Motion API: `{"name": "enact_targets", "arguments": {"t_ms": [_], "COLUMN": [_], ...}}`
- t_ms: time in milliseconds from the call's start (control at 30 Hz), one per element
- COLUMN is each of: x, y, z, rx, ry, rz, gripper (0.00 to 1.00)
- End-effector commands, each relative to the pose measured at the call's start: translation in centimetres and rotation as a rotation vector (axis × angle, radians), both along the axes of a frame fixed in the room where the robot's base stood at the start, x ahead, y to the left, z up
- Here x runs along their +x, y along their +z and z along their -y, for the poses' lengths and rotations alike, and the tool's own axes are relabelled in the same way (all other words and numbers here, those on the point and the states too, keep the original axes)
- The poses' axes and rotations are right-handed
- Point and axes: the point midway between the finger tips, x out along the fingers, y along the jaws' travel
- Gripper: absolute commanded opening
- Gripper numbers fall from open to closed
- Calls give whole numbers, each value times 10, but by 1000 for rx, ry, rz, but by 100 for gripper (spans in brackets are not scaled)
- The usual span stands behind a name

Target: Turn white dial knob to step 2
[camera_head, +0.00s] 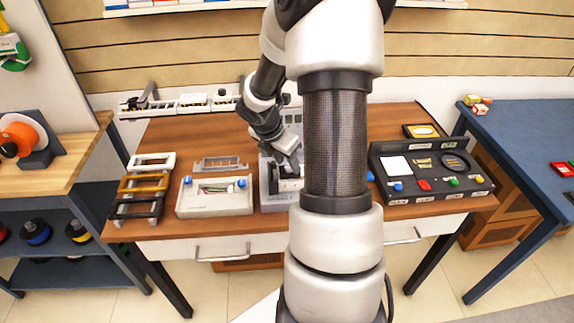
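A light grey unit (268,203) stands on the brown wooden table, partly behind my arm. My gripper (286,172) points down over this unit, at its upper part. A small white part shows just below the fingers. I cannot tell whether it is the white dial knob, nor whether the fingers touch it. The dial's step marks are not readable. The fingers are small and dark here, so their opening cannot be made out. My arm hides the right part of the unit.
Left of the unit is a beige box (214,203) with blue knobs, then a rack of frames (143,187). On the right is a black panel (428,184) with coloured buttons. A white rail (180,107) runs along the back. The rear left tabletop is clear.

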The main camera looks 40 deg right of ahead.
Motion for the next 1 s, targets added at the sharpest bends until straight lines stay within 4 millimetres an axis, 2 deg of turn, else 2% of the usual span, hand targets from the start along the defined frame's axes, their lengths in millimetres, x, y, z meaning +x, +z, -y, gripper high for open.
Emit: {"name": "enact_targets", "arguments": {"t_ms": [100,367,400,633,1000], "x": [1,1,1,1,2], "y": [-6,-7,-7,-7,-7], "z": [2,3,3,3,2], "rx": [0,0,-1,-1,-1], "ry": [0,0,0,0,-58], "rz": [1,1,1,1,1], "gripper": [39,39,37,0,0]}}
